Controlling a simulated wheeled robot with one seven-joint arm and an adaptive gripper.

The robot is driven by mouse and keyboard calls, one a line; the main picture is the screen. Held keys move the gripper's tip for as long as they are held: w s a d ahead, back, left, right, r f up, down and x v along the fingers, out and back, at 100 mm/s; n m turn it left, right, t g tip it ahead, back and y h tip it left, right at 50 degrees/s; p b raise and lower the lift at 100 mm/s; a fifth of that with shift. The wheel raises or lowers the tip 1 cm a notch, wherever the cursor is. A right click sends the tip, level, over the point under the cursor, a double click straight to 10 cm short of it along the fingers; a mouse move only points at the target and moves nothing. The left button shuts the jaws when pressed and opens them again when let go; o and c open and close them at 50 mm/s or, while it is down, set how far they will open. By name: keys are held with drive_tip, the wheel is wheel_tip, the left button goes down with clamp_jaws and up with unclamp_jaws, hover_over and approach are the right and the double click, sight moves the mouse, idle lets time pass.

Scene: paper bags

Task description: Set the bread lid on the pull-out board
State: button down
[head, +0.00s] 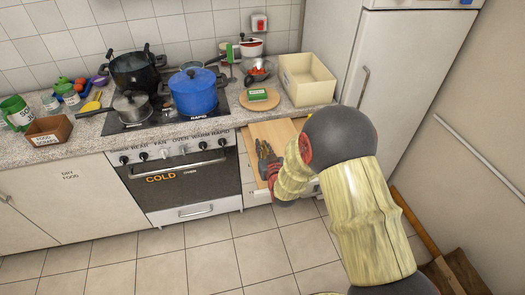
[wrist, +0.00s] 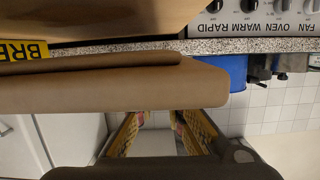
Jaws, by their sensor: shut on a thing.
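My gripper (head: 267,162) is low over the pull-out board (head: 272,133), a pale wooden board below the counter, left of the fridge. In the wrist view, which is upside down, my gripper (wrist: 163,128) shows its two yellow-and-black fingers. A brown slab with rounded edges, seemingly the bread lid (wrist: 140,90), crosses the wrist view close up in front of the fingers. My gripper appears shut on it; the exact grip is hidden. In the head view I cannot separate the lid from the board, nor tell whether they touch. A yellow label reading "BRE" (wrist: 22,51) is partly in view.
An open cream box (head: 306,80) stands on the counter above the board. A round wooden board (head: 260,103) with a green-and-white block is left of it. The oven (head: 182,175) is to the left, the fridge (head: 405,70) to the right. A blue pot (head: 194,95) sits on the hob.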

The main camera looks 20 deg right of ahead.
drive_tip(key=shift+f, duration=0.5)
drive_tip(key=shift+f+b, duration=0.45)
drive_tip(key=shift+b, duration=0.1)
drive_tip(key=shift+f, duration=0.2)
drive_tip(key=c, duration=1.8)
unclamp_jaws()
drive_tip(key=shift+c, duration=0.2)
